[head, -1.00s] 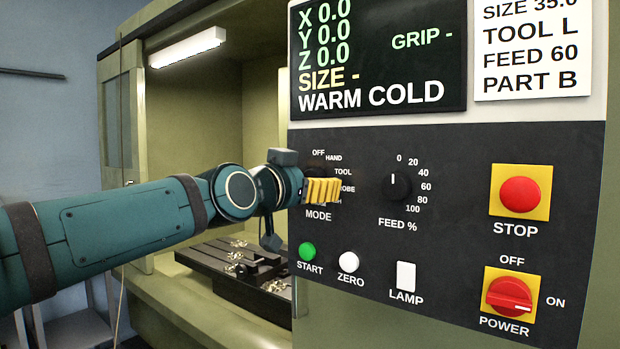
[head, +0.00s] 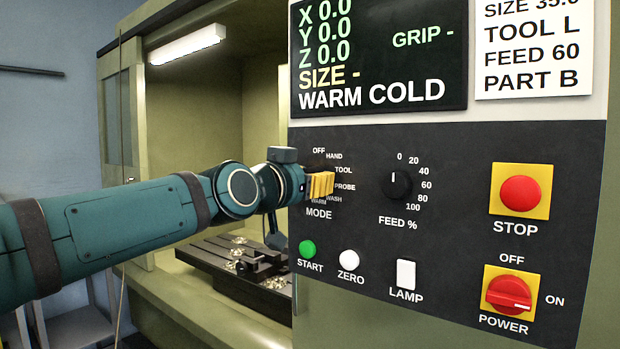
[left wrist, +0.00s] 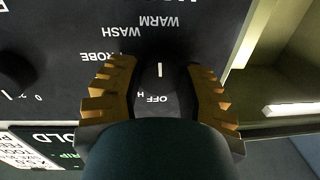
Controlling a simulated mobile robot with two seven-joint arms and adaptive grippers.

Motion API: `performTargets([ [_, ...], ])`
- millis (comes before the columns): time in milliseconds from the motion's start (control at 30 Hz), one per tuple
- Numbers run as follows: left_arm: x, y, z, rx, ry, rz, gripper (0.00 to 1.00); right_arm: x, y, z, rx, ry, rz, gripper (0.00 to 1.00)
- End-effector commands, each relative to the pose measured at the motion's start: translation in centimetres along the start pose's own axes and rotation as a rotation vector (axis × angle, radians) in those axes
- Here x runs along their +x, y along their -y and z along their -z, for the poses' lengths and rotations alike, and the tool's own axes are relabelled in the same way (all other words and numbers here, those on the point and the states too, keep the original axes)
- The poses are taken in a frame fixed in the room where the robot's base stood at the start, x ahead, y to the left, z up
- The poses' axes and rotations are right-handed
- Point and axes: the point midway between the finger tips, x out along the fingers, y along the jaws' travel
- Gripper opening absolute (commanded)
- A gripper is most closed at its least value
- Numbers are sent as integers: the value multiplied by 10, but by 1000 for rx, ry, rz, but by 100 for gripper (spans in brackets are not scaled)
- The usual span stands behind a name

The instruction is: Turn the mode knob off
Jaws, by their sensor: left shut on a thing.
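My left gripper (head: 320,185) is at the MODE dial on the dark control panel, its yellow fingers against the panel. In the left wrist view, the dark mode knob (left wrist: 162,75) sits between the two yellow fingers, and a white pointer line shows on it. The gripper is shut on the knob. In the head view the fingers hide the knob, and I cannot tell which label the pointer faces. The labels OFF, HAND, TOOL, PROBE, WASH and WARM surround it. My right gripper is not in view.
The feed knob (head: 396,185) is right of the mode dial. The green start button (head: 307,249), white zero button (head: 349,260) and lamp switch (head: 405,274) are below. The red stop button (head: 520,193) and power switch (head: 508,294) are at the right. The open machine bay is left.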

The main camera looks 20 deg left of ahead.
Motion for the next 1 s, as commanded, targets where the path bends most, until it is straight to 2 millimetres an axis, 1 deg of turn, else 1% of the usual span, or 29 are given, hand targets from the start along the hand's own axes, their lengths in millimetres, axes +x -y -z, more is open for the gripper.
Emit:
performTargets([
  [267, 0, 0, 1, -205, 16, -4, 2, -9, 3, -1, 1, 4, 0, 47],
  [1000, 0, 0, 1, -908, 60, -12, 2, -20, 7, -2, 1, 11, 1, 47],
])
